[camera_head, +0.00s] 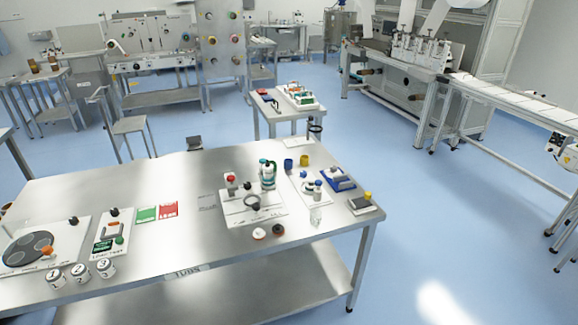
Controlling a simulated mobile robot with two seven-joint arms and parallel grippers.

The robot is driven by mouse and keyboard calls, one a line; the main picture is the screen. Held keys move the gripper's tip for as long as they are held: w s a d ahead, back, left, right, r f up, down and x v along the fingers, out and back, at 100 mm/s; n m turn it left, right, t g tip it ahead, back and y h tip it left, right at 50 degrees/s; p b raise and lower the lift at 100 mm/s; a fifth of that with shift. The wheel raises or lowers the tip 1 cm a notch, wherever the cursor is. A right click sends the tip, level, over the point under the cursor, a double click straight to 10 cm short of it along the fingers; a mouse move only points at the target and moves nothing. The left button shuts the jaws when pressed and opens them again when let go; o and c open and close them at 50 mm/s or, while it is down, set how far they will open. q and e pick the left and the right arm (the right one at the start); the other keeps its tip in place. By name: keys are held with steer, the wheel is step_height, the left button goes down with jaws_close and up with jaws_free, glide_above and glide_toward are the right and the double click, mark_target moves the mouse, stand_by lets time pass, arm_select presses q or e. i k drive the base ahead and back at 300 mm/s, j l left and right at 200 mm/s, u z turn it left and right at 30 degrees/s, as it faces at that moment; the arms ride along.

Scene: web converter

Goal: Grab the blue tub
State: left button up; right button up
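Neither of my grippers shows in the head view, and nothing is seen touching the blue tub.
A white board with a teal-and-white bottle (268,174) stands left of the tubs. A white plate with small parts (308,184) lies in front. Several white numbered jars (81,273) stand at the front left. The table's middle is mostly clear. A smaller table (262,112) stands behind.

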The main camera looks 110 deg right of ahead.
mark_target(288, 164)
steer(key=k+j+z, duration=0.1)
steer(key=z, duration=0.25)
steer(key=k+z, duration=0.4)
steer(key=z, duration=2.75)
